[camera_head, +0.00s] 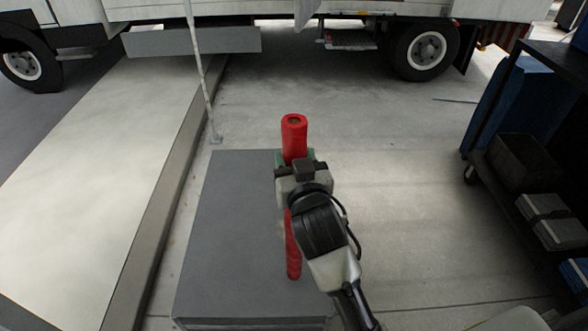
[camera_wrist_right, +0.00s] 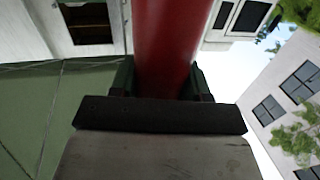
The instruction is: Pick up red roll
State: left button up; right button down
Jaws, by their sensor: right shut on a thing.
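The red roll (camera_head: 294,137) is a long red cylinder with a small dark hole in its end. In the head view it sticks out beyond my right gripper (camera_head: 295,160), and its lower part shows below the gripper over the grey box. My right gripper is shut around the middle of the roll. In the right wrist view the roll (camera_wrist_right: 170,45) runs up from between the two dark green fingers. The gripper's body hides the roll's middle. I cannot tell whether the roll touches the box. My left gripper does not show.
A grey box (camera_head: 235,230) stands below the roll. A truck (camera_head: 400,45) is parked across the back. A thin pole (camera_head: 203,80) stands behind the box, beside a curb (camera_head: 165,210) on the left. A dark cart (camera_head: 500,125) with cases stands at the right. Concrete floor (camera_head: 400,180) between box and cart is clear.

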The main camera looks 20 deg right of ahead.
jog(key=s+d+r+p, duration=0.6)
jog(key=s+r, duration=0.1)
jog(key=s, duration=0.3)
jog(key=shift+r+p, duration=0.15)
jog(key=shift+p, duration=0.15)
dwell(0.5)
